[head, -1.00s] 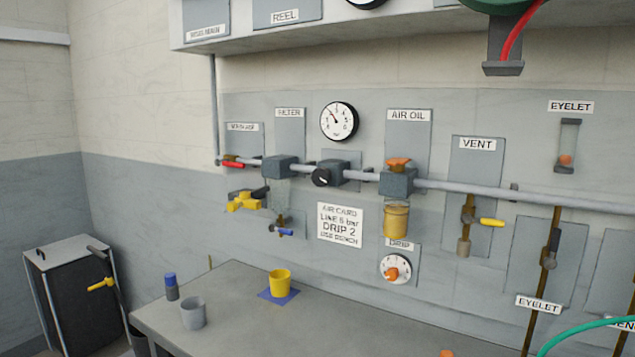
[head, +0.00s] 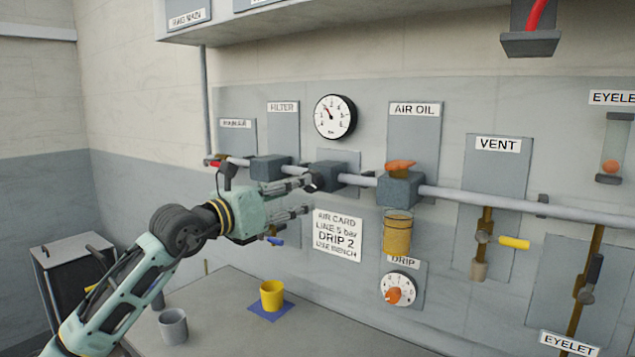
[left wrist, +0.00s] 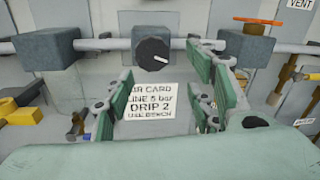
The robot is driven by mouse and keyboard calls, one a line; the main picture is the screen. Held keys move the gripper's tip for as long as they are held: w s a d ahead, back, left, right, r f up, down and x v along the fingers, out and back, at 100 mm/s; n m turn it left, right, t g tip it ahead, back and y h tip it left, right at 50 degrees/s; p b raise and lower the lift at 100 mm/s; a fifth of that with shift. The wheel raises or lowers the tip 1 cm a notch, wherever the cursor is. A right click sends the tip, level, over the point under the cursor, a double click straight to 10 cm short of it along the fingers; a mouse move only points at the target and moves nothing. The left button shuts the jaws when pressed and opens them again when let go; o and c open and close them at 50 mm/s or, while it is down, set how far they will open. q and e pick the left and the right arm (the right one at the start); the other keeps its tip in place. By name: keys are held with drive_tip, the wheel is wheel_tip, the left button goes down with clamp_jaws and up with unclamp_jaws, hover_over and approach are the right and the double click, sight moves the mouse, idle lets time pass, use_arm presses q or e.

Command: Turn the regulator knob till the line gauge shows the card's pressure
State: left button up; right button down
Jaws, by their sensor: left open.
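The regulator (head: 330,174) is a dark block on the air pipe. Its black knob (head: 316,183) is partly hidden by a finger in the head view; the left wrist view shows the knob (left wrist: 153,54) whole, with a white mark. The round white line gauge (head: 335,117) above has its needle pointing up and left; its figures are too small to read surely. The air card (head: 338,235) gives a line pressure in bar; the figure looks like 5 or 6. My left gripper (head: 307,195) is open, its fingers spread just before the knob, apparently apart from it.
The filter block (head: 270,168) is left of the regulator, the air oil block (head: 401,188) with its amber bowl right. The drip dial (head: 398,289) is lower. A yellow cup (head: 272,294) and grey cup (head: 173,326) stand on the bench (head: 232,320).

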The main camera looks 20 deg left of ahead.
sight(314, 181)
use_arm(q)
drive_tip(key=shift+y, duration=0.5)
drive_tip(key=p+x, duration=0.1)
drive_tip(key=x, duration=0.1)
drive_tip(key=a+p+x, duration=0.1)
drive_tip(key=x, duration=0.2)
drive_tip(key=p+x, duration=0.1)
drive_tip(key=x, duration=0.1)
drive_tip(key=shift+w+r, duration=0.4)
drive_tip(key=shift+w, duration=0.2)
drive_tip(key=c, duration=1.1)
use_arm(e)
drive_tip(key=shift+s+a+r, duration=0.1)
drive_tip(key=shift+s+r, duration=0.25)
drive_tip(key=shift+r, duration=0.5)
drive_tip(key=shift+s+a+r, duration=0.1)
drive_tip(key=shift+s+r, duration=0.2)
drive_tip(key=shift+r, duration=0.55)
use_arm(q)
drive_tip(key=shift+o, duration=0.2)
drive_tip(key=shift+m, duration=0.4)
use_arm(e)
drive_tip(key=shift+s+a+f, duration=0.1)
drive_tip(key=shift+a+f, duration=0.05)
drive_tip(key=shift+f, duration=0.2)
